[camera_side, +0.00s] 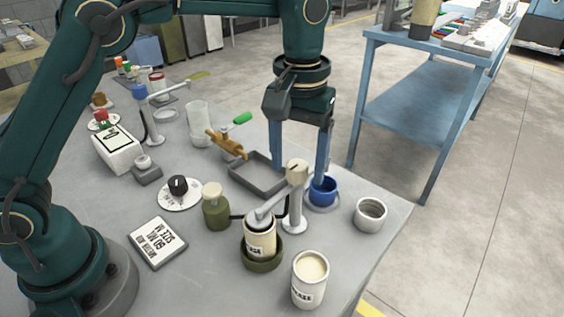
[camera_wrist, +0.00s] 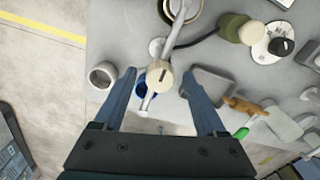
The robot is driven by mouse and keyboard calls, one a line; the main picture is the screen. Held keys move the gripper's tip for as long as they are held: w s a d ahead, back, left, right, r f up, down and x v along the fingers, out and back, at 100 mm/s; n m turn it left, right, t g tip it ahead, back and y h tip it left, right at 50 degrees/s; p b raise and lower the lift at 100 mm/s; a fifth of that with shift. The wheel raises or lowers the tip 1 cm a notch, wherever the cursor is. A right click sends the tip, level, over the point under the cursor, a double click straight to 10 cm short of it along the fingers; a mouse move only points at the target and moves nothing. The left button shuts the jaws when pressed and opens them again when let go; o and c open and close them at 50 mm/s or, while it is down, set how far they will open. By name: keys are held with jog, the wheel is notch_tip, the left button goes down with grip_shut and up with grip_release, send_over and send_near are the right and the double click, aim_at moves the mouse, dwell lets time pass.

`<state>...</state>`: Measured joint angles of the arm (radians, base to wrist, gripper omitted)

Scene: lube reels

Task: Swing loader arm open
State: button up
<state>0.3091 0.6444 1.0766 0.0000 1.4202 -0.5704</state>
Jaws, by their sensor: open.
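The loader arm (camera_side: 268,207) is a grey metal bar on an upright post (camera_side: 294,213) with a cream cap (camera_side: 297,172). The bar reaches over a labelled cream can (camera_side: 261,240) seated in an olive ring. In the wrist view the bar (camera_wrist: 178,38) runs up from the cap (camera_wrist: 159,75) toward the can, and a short grey stub points the opposite way. My gripper (camera_side: 299,174) is open with its fingers pointing down. In the wrist view the cap lies between the fingertips (camera_wrist: 159,78). Contact cannot be told.
A blue cup (camera_side: 323,190) stands close by the right finger, with a white ring cup (camera_side: 370,214) beyond it. A grey tray (camera_side: 256,177) lies behind. An open cream can (camera_side: 310,278) and a green bottle (camera_side: 215,207) flank the station. A second post (camera_side: 150,125) stands farther back.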

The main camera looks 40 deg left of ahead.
grip_shut()
dwell(1.3)
